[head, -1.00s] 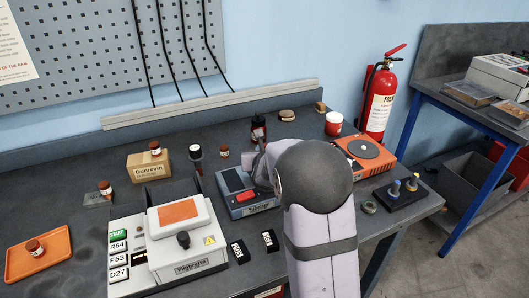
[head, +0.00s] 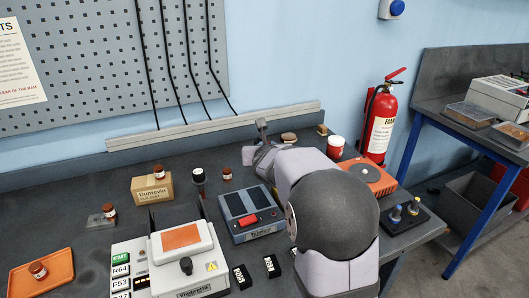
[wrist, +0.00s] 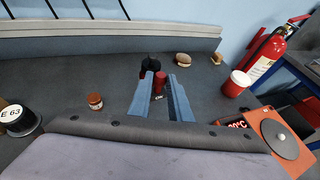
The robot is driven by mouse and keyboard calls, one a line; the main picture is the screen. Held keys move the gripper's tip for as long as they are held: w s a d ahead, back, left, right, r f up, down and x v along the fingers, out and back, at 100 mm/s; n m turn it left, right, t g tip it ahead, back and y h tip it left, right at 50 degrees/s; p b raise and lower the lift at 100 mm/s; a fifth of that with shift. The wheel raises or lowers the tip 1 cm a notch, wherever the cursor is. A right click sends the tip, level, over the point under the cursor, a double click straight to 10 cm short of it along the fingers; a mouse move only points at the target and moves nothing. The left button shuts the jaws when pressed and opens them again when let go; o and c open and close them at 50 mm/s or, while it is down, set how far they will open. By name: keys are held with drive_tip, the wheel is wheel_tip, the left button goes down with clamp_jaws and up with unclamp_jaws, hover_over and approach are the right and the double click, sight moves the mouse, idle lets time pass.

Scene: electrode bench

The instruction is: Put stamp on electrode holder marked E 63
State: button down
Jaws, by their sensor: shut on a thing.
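My gripper (wrist: 161,80) has its two blue fingers closed around a small red thing (wrist: 160,84) in the wrist view; its shape is mostly covered, so I cannot tell for certain that it is the stamp. In the head view my gripper (head: 262,128) is raised near the back ledge, and what it holds is hidden. A black round piece with a white top marked E 63 (wrist: 15,118) shows at the left edge of the wrist view, well apart from the fingers. A black piece with a white top (head: 198,175) stands upright behind the white machine in the head view, its marking unreadable.
A small brown jar (wrist: 95,101) and a red cup (wrist: 236,83) stand either side. The blue-grey device (head: 247,212), white machine (head: 180,262) and orange hotplate (head: 366,176) occupy the bench. Bench between jar and ledge is clear.

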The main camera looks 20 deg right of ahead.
drive_tip(key=w+a+r+n+y+p, duration=0.1)
drive_tip(key=a+r, duration=0.2)
drive_tip(key=a, duration=0.8)
drive_tip(key=w+a+r+n+t+y+p, duration=0.15)
drive_tip(key=a+r, duration=0.25)
drive_tip(key=a, duration=0.7)
drive_tip(key=a+r+n+g+y+p, duration=0.1)
drive_tip(key=a+r+y+p, duration=0.15)
drive_tip(key=a, duration=0.85)
drive_tip(key=s+d+r+m+g+h, duration=0.1)
drive_tip(key=s+d+m+h, duration=0.2)
drive_tip(key=d+m+h, duration=0.55)
wheel_tip(320, 180, down, 10)
drive_tip(key=d+n+y, duration=0.2)
drive_tip(key=n, duration=0.1)
drive_tip(key=shift+w+r+n+b, duration=0.15)
drive_tip(key=shift+w+n+b, duration=0.15)
drive_tip(key=shift+d+f, duration=0.1)
drive_tip(key=shift+f, duration=0.1)
drive_tip(key=c, duration=1.6)
unclamp_jaws()
drive_tip(key=shift+c, duration=0.2)
drive_tip(key=shift+r, duration=0.1)
